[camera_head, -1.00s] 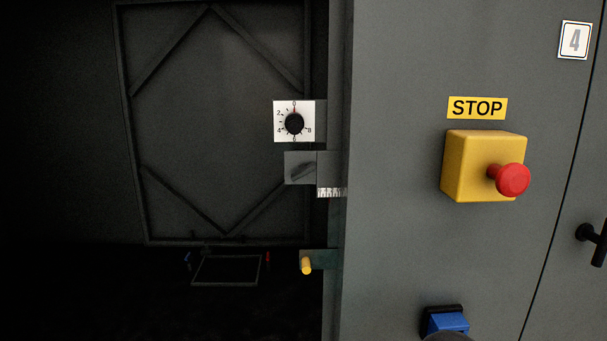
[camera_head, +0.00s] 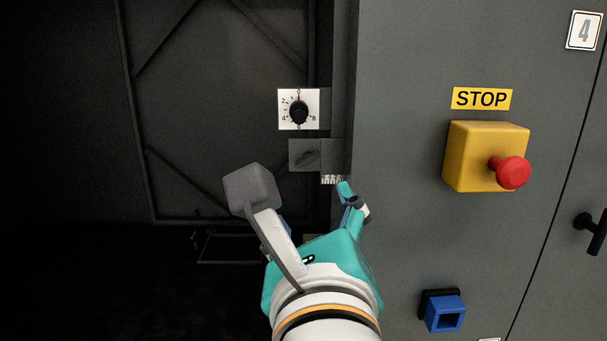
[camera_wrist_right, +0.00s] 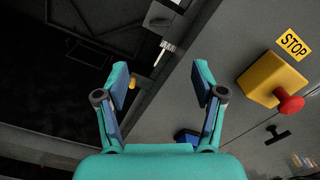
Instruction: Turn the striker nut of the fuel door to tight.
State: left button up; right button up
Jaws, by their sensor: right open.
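A white dial plate (camera_head: 286,96) with a black round knob (camera_head: 299,112) and numbers from 0 to 8 is on the door frame's inner edge. A grey bracket plate (camera_head: 300,153) with a dark slanted part sits below it, with a small white scale strip (camera_head: 333,180) under its right side. I cannot tell for sure which part is the striker nut. My right gripper (camera_head: 300,195) is open and empty, just below the bracket in the picture. In the wrist view its fingers (camera_wrist_right: 160,82) are spread, with a yellow-tipped pin (camera_wrist_right: 132,83) beside the left one. My left gripper is out of view.
A yellow box (camera_head: 475,155) with a red stop button (camera_head: 513,172) sticks out from the grey panel (camera_head: 400,130) on the right. A blue square socket (camera_head: 445,314) is lower down, and a black handle (camera_head: 592,232) is at the far right. The dark opening on the left looks deep.

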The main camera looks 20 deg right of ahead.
aim_at(308, 163)
jog(key=p+x, duration=0.3)
jog(key=x, duration=1.3)
jog(key=shift+w+d, duration=0.1)
jog(key=shift+w, duration=0.25)
jog(key=shift+f, duration=0.1)
jog(key=c, duration=1.1)
jog(key=shift+c, duration=0.2)
